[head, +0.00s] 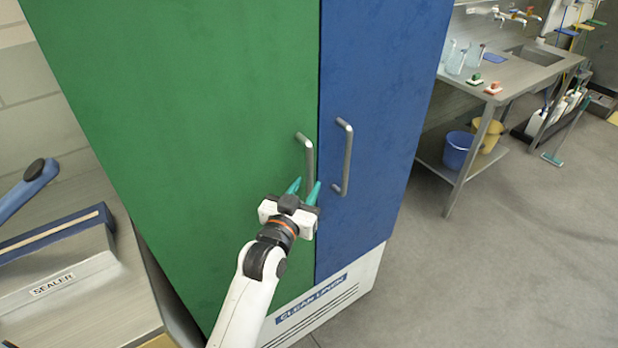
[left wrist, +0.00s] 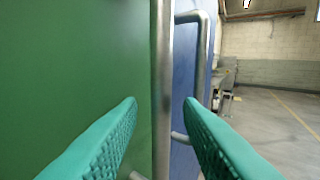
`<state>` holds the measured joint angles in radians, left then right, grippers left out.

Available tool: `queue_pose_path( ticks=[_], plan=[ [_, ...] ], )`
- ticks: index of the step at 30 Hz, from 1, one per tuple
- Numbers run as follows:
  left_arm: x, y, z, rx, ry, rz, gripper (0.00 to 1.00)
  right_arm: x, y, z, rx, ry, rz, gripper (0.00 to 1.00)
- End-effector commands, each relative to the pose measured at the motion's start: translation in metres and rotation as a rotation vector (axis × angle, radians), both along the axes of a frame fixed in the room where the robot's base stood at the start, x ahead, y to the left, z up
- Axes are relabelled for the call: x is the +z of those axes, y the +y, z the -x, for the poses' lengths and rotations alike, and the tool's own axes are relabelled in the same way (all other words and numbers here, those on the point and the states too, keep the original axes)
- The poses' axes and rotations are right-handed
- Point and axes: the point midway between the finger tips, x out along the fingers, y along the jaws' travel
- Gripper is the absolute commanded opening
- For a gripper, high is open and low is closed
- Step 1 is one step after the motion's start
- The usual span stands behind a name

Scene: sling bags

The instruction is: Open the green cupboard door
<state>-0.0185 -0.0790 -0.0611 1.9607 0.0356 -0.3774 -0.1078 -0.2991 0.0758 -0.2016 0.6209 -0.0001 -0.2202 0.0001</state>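The green cupboard door (head: 190,110) fills the left of the tall cupboard and looks closed, flush beside the blue door (head: 375,90). Its metal bar handle (head: 308,152) stands upright near its right edge. My left gripper (head: 305,186) is open at the lower end of this handle. In the left wrist view the green door's handle (left wrist: 161,80) runs upright between the two teal fingers (left wrist: 163,105), with a gap on both sides. I cannot tell how deep the handle sits between them. My right gripper is not in view.
The blue door's handle (head: 344,157) stands close to the right of the green door's handle. A sealer (head: 60,265) on a bench stands at the left. A metal sink table (head: 510,75) with buckets below is at the right. The floor (head: 500,250) in front is clear.

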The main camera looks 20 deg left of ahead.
Motion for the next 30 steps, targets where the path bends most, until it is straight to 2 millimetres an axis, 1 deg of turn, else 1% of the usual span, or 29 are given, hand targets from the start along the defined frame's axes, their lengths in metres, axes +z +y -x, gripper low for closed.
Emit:
queue_pose_path(
  ticks=[1,3,6,16,17,22,23,30],
  plan=[
    [0.002,-0.001,-0.008,0.0,-0.001,0.0,0.33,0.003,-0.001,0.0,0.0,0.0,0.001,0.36],
    [0.001,-0.001,-0.016,0.0,-0.001,0.0,0.33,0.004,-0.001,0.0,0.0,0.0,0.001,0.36],
    [0.001,-0.002,-0.023,0.0,-0.001,0.0,0.33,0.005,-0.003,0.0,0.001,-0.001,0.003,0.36],
    [-0.001,-0.002,-0.026,0.0,0.0,0.0,0.33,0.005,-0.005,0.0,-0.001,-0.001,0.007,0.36],
    [-0.001,-0.002,-0.026,0.0,0.0,0.0,0.29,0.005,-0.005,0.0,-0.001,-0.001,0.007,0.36],
    [-0.001,-0.002,-0.026,0.0,0.0,0.0,0.01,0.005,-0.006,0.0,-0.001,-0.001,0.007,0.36],
    [-0.001,-0.002,-0.026,0.0,0.0,0.0,0.0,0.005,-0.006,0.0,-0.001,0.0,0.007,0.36],
    [-0.001,-0.002,-0.026,-0.002,0.0,0.0,0.0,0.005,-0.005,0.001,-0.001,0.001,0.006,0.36]
  ],
)
